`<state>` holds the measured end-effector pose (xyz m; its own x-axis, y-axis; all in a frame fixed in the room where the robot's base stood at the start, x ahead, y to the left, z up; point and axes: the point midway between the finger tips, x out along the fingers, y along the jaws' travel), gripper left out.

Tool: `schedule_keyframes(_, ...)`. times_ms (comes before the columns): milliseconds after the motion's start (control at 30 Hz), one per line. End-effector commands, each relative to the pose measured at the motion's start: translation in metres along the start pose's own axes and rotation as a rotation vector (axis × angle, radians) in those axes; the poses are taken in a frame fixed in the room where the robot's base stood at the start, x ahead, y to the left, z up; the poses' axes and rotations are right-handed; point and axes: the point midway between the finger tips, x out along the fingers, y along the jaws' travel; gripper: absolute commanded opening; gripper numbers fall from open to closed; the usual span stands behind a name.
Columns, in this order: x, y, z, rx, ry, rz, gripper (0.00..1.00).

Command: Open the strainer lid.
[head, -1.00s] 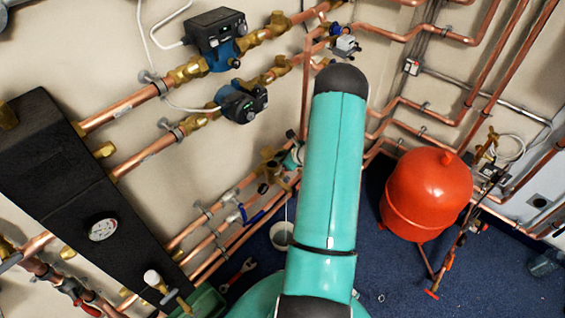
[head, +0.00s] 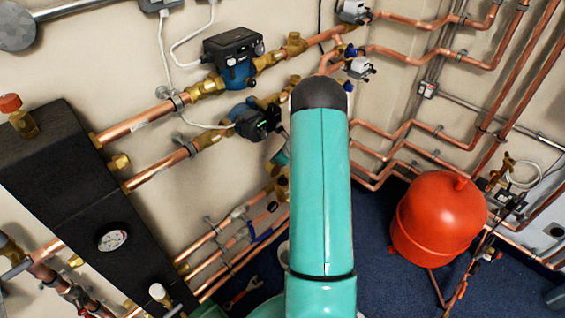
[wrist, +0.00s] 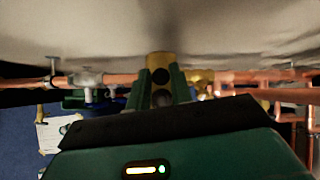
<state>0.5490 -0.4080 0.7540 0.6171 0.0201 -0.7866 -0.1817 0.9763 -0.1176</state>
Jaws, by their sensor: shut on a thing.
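In the wrist view, my gripper (wrist: 160,98) has its two green fingers closed around a brass cylindrical piece (wrist: 160,66) with a dark round spot. The piece appears to be the strainer lid, but its threads and seat cannot be made out. In the head view, my teal arm hides most of the gripper. A brass fitting (head: 282,188) on the low pipes shows just left of the arm; it seems to be the strainer body, partly hidden. Whether the lid is loose or still seated cannot be told.
A red expansion tank (head: 440,220) stands right of my arm. Black pumps (head: 235,58) and copper pipes line the wall. A black manifold block with a gauge (head: 112,236) is at left. A red-handled wrench (head: 243,290) lies on the blue floor (head: 385,285).

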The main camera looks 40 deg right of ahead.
Motion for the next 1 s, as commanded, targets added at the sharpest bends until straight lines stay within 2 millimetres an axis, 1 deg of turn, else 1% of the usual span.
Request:
schedule_keyframes(33,-0.0002,-0.0044,0.008,-0.005,-0.008,-0.008,0.0)
schedule_keyframes(200,0.0032,-0.0059,0.0131,-0.004,-0.008,-0.009,0.0)
schedule_keyframes(733,0.0043,-0.0076,0.0141,-0.003,-0.007,-0.012,0.0)
schedule_keyframes(767,0.0043,-0.0077,0.014,-0.003,-0.007,-0.012,0.25)
schedule_keyframes(833,0.0043,-0.0074,0.0136,-0.003,-0.006,-0.011,0.38)
schedule_keyframes(867,0.0045,-0.007,0.0133,-0.003,-0.006,-0.01,0.41)
schedule_keyframes(1000,0.0054,-0.0054,0.0121,-0.002,-0.004,-0.007,0.41)
